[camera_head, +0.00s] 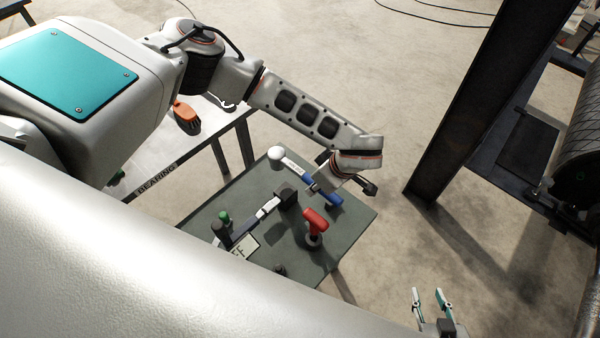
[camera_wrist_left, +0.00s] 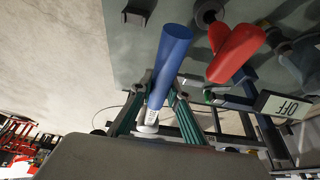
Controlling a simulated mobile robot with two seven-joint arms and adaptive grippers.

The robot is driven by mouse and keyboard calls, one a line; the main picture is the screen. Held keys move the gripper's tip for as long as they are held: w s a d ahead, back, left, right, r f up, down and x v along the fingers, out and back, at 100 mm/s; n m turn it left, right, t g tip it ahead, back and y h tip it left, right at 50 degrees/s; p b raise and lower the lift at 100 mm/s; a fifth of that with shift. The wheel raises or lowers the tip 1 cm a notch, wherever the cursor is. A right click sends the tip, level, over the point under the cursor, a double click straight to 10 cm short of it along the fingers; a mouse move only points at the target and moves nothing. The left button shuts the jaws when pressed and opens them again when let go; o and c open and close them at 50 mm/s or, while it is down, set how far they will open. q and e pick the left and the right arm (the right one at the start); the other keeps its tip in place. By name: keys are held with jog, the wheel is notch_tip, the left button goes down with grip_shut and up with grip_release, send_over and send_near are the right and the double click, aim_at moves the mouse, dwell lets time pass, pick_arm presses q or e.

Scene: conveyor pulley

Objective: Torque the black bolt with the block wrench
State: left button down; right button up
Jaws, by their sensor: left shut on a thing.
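A tool with a blue handle (camera_head: 330,200), a pale shaft and a white round head (camera_head: 277,153) is at the far side of the grey-green table. My left gripper (camera_head: 322,184) is closed around its blue handle; the left wrist view shows the blue handle (camera_wrist_left: 172,52) between both fingers (camera_wrist_left: 163,92). I cannot make out the black bolt. My right gripper (camera_head: 430,298) is open and empty beyond the table's right corner.
On the grey-green table (camera_head: 355,217) are a red-handled item (camera_head: 316,220), a green-topped item (camera_head: 224,217) and an OFF sign (camera_head: 244,248). A bearing table (camera_head: 150,190) with an orange brush stands left. A dark post (camera_head: 475,100) and pulley drum (camera_head: 580,150) stand right.

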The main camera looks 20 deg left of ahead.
pick_arm(q)
jog(key=s+d+r, duration=0.1)
jog(key=s+r, duration=0.4)
jog(key=s, duration=0.1)
jog(key=shift+d+r, duration=0.15)
jog(key=shift+d, duration=0.2)
dwell(0.4)
dwell(0.4)
